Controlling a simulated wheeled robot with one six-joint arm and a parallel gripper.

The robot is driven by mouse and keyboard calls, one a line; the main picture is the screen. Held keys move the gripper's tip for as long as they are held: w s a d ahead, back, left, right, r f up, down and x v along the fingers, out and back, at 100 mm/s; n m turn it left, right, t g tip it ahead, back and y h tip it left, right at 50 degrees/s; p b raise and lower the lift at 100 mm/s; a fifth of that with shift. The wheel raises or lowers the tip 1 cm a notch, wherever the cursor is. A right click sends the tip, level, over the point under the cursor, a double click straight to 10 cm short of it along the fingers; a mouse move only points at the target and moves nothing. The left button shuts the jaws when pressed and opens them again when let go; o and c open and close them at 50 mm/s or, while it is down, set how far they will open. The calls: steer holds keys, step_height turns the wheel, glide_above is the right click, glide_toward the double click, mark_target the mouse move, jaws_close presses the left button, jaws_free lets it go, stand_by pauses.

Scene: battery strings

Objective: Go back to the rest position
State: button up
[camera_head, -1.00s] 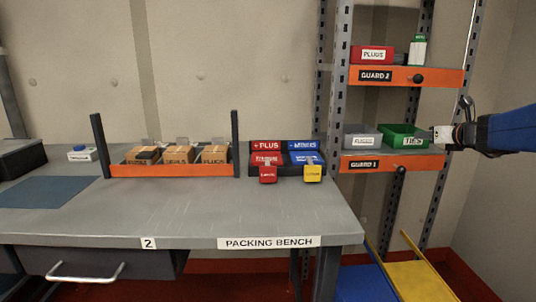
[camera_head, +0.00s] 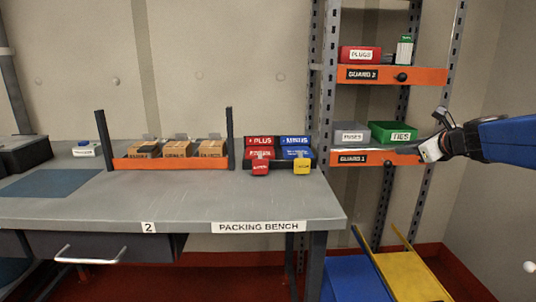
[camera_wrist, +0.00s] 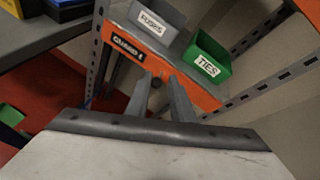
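My gripper (camera_head: 428,150) is at the right in the head view, at the end of my blue arm, by the right end of the orange GUARD 1 rail (camera_head: 350,158). In the wrist view, its two fingers (camera_wrist: 160,80) stand apart with nothing between them, so it is open and empty. Past the fingers, the wrist view shows the GUARD 1 rail, the grey FUSES bin and the green TIES bin (camera_wrist: 207,62). In the head view, the green TIES bin (camera_head: 380,131) sits beside the grey FUSES bin (camera_head: 350,138) on the lower shelf.
A red PLUGS bin (camera_head: 360,54) and a green-topped white box (camera_head: 404,50) are on the upper shelf. The packing bench (camera_head: 180,208) carries an orange-fronted rack (camera_head: 170,163) of brown boxes. A blue and a yellow item (camera_head: 410,278) lie below the shelves.

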steer(key=s+a+f+n+g+y, duration=0.1)
steer(key=s+a+f+n+g, duration=0.1)
steer(key=s+a+f+n, duration=0.5)
steer(key=s+a+f+n+g, duration=0.3)
steer(key=s+a+f+n, duration=0.1)
steer(key=s+a+n, duration=0.6)
steer(key=s+d+f+n+g+h, duration=0.1)
steer(key=s+f+n, duration=0.4)
steer(key=s, duration=0.4)
steer(key=s+d+f+n+g+h, duration=0.2)
steer(key=s+f+n, duration=0.4)
steer(key=s, duration=0.4)
steer(key=shift+s+d+f+n, duration=0.2)
steer(key=shift+s+n, duration=0.1)
steer(key=shift+n, duration=0.4)
